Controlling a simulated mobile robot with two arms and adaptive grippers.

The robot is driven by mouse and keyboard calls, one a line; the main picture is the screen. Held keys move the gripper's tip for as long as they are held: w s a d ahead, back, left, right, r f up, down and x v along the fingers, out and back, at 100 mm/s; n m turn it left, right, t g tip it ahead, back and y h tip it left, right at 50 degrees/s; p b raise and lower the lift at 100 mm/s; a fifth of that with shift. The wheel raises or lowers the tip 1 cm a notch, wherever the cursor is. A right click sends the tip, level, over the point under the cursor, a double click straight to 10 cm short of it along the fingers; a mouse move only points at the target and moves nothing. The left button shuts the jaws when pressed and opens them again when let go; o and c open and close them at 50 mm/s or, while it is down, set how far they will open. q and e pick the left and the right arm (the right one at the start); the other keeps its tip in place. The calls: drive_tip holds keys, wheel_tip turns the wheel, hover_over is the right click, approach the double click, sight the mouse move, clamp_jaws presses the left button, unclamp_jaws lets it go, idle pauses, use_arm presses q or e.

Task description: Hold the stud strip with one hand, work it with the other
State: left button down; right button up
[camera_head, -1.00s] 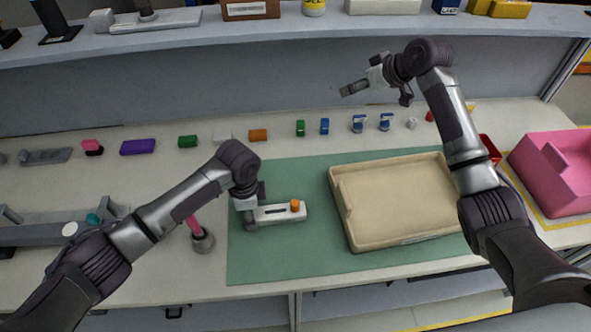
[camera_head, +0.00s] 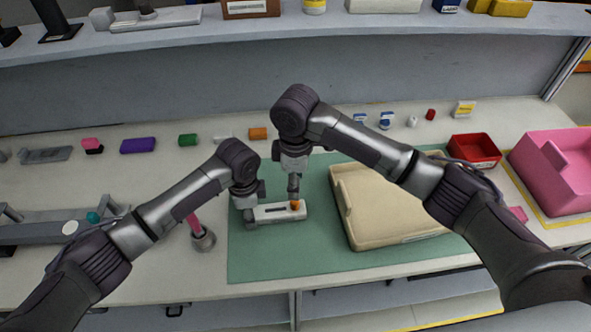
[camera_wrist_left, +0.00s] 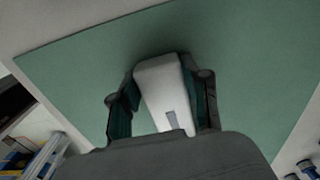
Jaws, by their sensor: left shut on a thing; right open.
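The stud strip (camera_head: 268,212) is a white bar with a dark slot and an orange stud (camera_head: 295,205) at its right end. It lies flat on the green mat (camera_head: 262,262), left of the tan tray. My left gripper (camera_head: 249,217) is shut on the strip's left end; the left wrist view shows the white strip (camera_wrist_left: 160,77) between its two fingers. My right gripper (camera_head: 294,194) is open, pointing down right at the orange stud. Its fingers partly hide the stud, so I cannot tell whether they touch it.
A tan tray (camera_head: 343,216) sits on the mat just right of the strip. A pink-handled tool in a grey holder (camera_head: 203,240) stands left of the mat. Several small coloured blocks line the table's back. A red bin (camera_head: 474,150) and a pink bin (camera_head: 558,175) are at right.

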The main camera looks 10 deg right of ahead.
wheel_tip(320, 180, down, 8)
idle(0.4)
clamp_jaws()
drive_tip(key=shift+r, duration=0.25)
drive_tip(key=shift+r, duration=2.9)
use_arm(q)
drive_tip(key=shift+c, duration=2.3)
unclamp_jaws()
